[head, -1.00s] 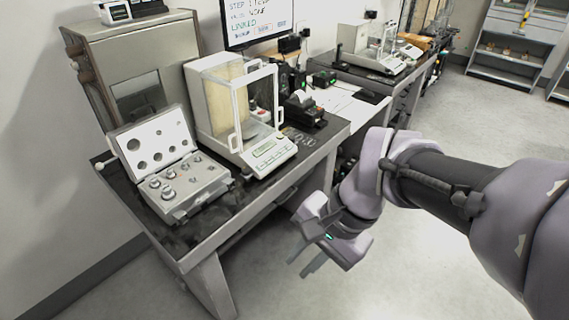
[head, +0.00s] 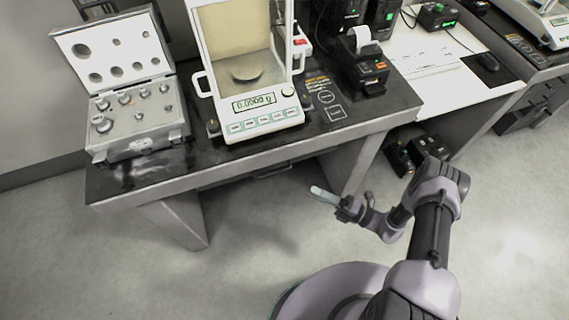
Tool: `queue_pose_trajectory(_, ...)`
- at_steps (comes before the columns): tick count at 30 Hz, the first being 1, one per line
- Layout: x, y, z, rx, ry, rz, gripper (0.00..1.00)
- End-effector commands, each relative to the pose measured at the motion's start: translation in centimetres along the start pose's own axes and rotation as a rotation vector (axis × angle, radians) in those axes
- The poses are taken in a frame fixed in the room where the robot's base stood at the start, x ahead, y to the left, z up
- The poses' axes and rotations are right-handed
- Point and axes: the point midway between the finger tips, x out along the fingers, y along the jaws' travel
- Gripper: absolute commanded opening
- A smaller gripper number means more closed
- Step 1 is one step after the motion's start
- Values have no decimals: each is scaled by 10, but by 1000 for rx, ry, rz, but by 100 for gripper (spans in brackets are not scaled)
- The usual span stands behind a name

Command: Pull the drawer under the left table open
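The left table (head: 160,187) has a black top and a grey front edge. Under it, a dark drawer (head: 243,178) shows as a narrow strip in shadow below the front edge. A small handle-like shape shows near its right part, too dark to make out well. The drawer does not visibly stick out past the table edge. My gripper (head: 325,195) is in front of the table, to the right of the drawer and apart from it. Its pale fingers point left towards the table's underside. They overlap in this view, so their opening is hidden.
A balance (head: 262,128) and an open case of weights (head: 140,146) stand on the left table. A small printer (head: 362,72) stands at its right end. A table leg (head: 180,220) stands at the left. The floor in front is clear.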

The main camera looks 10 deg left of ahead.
Motion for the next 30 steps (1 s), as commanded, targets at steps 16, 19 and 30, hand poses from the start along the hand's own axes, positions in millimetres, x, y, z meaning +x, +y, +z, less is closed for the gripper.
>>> queue_pose_trajectory(16,135,-2,-2,-4,7,-1,20)
queue_pose_trajectory(19,147,-1,-2,-4,7,-1,20)
queue_pose_trajectory(30,155,0,-2,-4,5,-1,20)
